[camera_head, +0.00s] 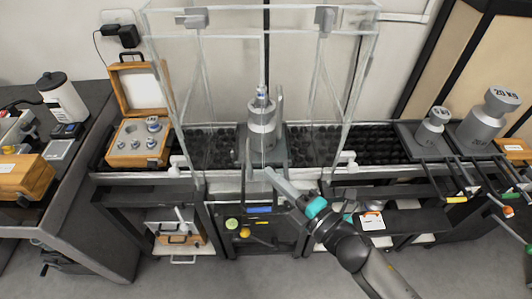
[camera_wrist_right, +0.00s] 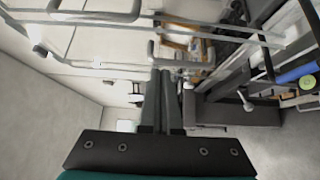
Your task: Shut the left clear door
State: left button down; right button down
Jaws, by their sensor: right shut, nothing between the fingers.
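A clear case with pale edges stands on the long table in the head view. The left clear door (camera_head: 172,95) is its left pane, with a small white handle (camera_head: 178,164) low on it. How far it stands open I cannot tell. My right gripper (camera_head: 271,176) is shut and empty, in front of the case near its middle, right of the left door's handle and apart from it. In the wrist view its two fingers (camera_wrist_right: 161,85) lie together, with clear panes and pale bars beyond them. My left gripper is not in view.
A steel weight (camera_head: 262,120) stands inside the case. An open wooden box of weights (camera_head: 138,145) stands left of the case. Large weights (camera_head: 433,125) stand at the right. Another white handle (camera_head: 347,158) shows on the right pane. Free floor lies in front.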

jog(key=w, duration=0.2)
jog(key=w+a, duration=0.1)
jog(key=w, duration=0.3)
jog(key=shift+w+a, duration=0.25)
jog(key=shift+a, duration=0.15)
